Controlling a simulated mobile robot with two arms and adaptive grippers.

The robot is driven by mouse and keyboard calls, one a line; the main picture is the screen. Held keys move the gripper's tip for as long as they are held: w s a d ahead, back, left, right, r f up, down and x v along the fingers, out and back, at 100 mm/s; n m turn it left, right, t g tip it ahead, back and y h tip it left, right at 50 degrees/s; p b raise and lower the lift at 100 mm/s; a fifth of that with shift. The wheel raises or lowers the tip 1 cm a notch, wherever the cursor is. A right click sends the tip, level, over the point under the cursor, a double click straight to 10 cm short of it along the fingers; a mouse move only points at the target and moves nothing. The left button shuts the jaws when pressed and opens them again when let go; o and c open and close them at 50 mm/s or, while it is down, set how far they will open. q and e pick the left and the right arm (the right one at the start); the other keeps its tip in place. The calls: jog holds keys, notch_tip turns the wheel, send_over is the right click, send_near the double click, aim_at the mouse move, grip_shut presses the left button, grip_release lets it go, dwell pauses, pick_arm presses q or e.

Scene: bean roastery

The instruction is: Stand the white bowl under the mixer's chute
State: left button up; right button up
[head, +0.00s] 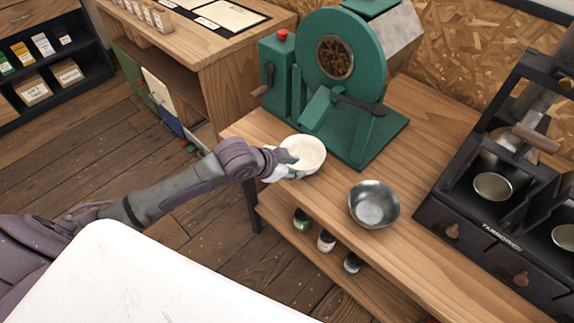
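The mixer (344,66) is a green drum machine with a round window of brown beans, standing on a wooden bench. Its green chute (319,107) slopes down at the front left. The white bowl (309,151) is just below and in front of the chute, near the bench's left edge, with its opening up. I cannot tell whether its base touches the bench. My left gripper (288,166) reaches in from the left and appears shut on the bowl's left rim; its fingertips are partly hidden. My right gripper is out of view.
A metal bowl (374,204) stands on the bench (425,230) right of the white bowl. A black roaster machine (500,200) fills the right side. Several small jars sit on the shelf below. A white surface (150,275) lies at the lower left.

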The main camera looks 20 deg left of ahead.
pick_arm(q)
jog(key=v, duration=0.3)
jog(key=shift+s+a+r, duration=0.1)
jog(key=shift+s+r, duration=0.15)
